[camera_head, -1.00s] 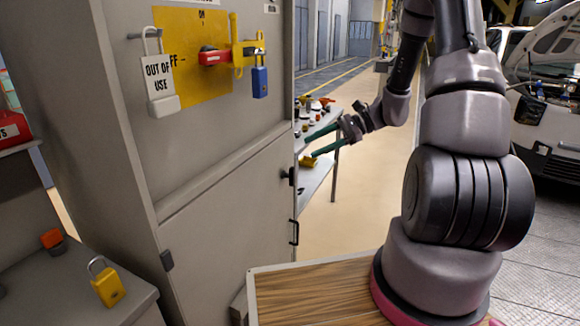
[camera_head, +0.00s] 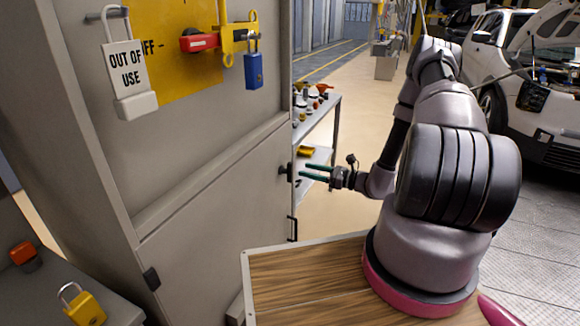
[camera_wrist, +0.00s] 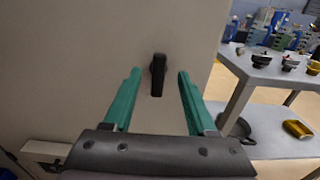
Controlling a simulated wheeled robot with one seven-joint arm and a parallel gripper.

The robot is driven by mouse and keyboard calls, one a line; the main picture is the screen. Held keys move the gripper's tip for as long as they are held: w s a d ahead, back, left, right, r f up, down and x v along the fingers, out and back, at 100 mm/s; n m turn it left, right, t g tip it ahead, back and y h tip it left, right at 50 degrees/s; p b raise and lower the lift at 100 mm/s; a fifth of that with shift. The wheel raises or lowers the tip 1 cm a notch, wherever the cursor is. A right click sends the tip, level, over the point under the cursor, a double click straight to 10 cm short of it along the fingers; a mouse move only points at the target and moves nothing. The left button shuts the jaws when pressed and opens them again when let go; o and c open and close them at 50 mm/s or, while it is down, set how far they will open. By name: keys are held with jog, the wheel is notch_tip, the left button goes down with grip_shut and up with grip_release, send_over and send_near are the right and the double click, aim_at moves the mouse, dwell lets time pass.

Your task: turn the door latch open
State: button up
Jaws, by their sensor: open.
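The door latch (camera_head: 287,171) is a small dark knob near the right edge of the grey cabinet's lower door (camera_head: 220,215). In the wrist view the latch (camera_wrist: 158,75) is a black upright handle on the pale panel, between and beyond my two green fingers. My gripper (camera_head: 302,173) is open and empty, just to the right of the latch in the head view. In the wrist view my gripper (camera_wrist: 156,75) points at the panel, with a finger on each side of the latch. Neither finger appears to touch it.
A shelf table (camera_wrist: 275,146) with several small parts stands right of the cabinet.

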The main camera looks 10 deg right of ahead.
aim_at(293, 166)
jog(key=x, duration=0.7)
jog(key=shift+w+a, duration=0.1)
jog(key=shift+a, duration=0.05)
grip_shut()
